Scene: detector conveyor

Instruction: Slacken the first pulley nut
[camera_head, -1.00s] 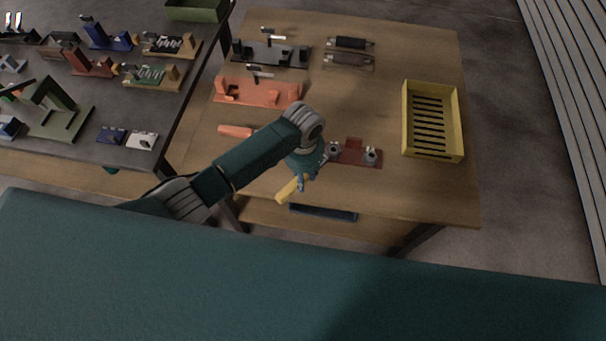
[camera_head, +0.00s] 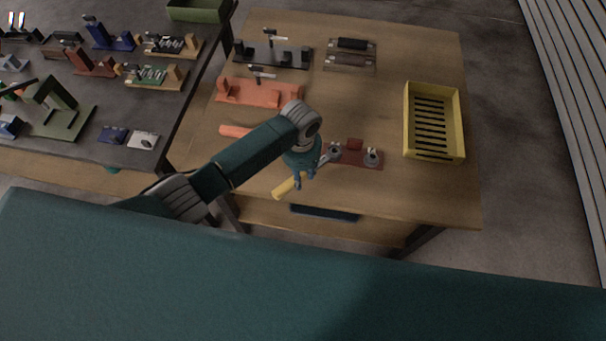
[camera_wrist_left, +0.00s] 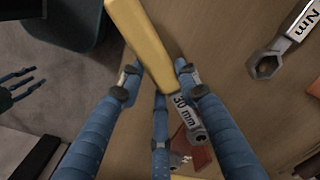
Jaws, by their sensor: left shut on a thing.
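My left gripper (camera_head: 298,180) is shut on the yellow handle (camera_head: 284,188) of a wrench. In the left wrist view the gripper's blue fingers (camera_wrist_left: 160,90) are around this wrench, its yellow handle (camera_wrist_left: 142,38) at the top and its metal end marked "30 mm" (camera_wrist_left: 186,112) pointing down. A dark red base (camera_head: 345,160) carries two grey pulleys. The wrench head reaches the left pulley (camera_head: 334,151); whether it sits on the nut cannot be told. The right pulley (camera_head: 371,157) stands free. My right gripper (camera_wrist_left: 18,86) shows at the wrist view's left edge, open and empty.
A second wrench marked "Nm" (camera_wrist_left: 266,64) lies on the table; its orange handle (camera_head: 235,131) shows left of my arm. A yellow slotted crate (camera_head: 408,125) stands right. Orange (camera_head: 262,95) and black fixtures (camera_head: 270,58) stand behind.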

